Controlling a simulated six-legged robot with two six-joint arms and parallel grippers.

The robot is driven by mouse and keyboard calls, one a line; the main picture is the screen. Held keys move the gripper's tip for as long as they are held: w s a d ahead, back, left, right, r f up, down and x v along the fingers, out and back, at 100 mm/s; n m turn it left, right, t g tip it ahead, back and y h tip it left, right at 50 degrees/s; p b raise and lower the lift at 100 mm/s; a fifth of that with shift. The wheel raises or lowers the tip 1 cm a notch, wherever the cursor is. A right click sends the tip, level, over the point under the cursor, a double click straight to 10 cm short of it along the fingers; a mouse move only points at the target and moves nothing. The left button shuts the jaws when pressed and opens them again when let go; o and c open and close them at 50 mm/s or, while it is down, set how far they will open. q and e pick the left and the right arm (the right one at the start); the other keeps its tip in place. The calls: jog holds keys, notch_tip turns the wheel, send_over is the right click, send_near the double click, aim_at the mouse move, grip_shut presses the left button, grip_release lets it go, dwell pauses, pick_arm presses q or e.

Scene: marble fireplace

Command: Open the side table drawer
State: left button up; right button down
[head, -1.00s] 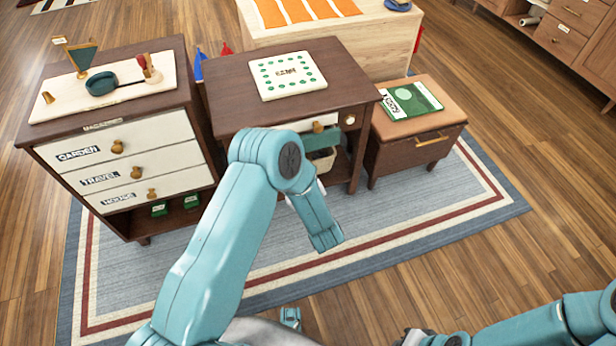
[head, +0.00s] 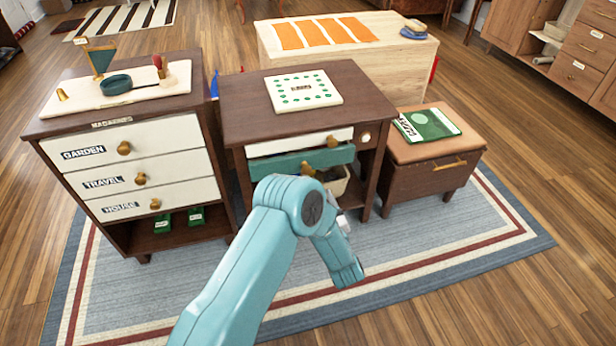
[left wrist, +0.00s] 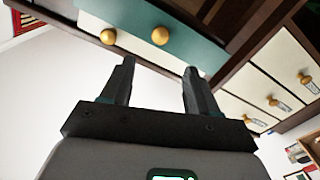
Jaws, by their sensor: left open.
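The side table (head: 240,100) is dark wood and stands in the middle of the head view. It has a white drawer front (head: 285,145) with a brass knob, and a teal drawer front (head: 275,168) below with a brass knob (head: 308,168). I cannot tell whether either drawer stands out from the table. The left wrist view shows the teal front (left wrist: 205,50) and its knob (left wrist: 160,35), with the white drawer's knob (left wrist: 108,36) beside it. My left gripper (left wrist: 160,69) is open and empty, its fingertips short of the knobs. My right gripper is not in view.
A chest (head: 150,140) with labelled white drawers stands close on the left. A leather-topped stool (head: 430,180) stands close on the right. A basket (head: 338,185) sits under the side table. The rug (head: 430,245) in front is clear apart from my arm.

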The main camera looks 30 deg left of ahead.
aim_at(307, 171)
pick_arm(q)
jog(key=b+x, duration=0.3)
jog(key=x, duration=0.8)
jog(key=shift+f, duration=0.15)
jog(key=shift+w+a, duration=0.45)
jog(key=shift+a, duration=0.05)
grip_shut()
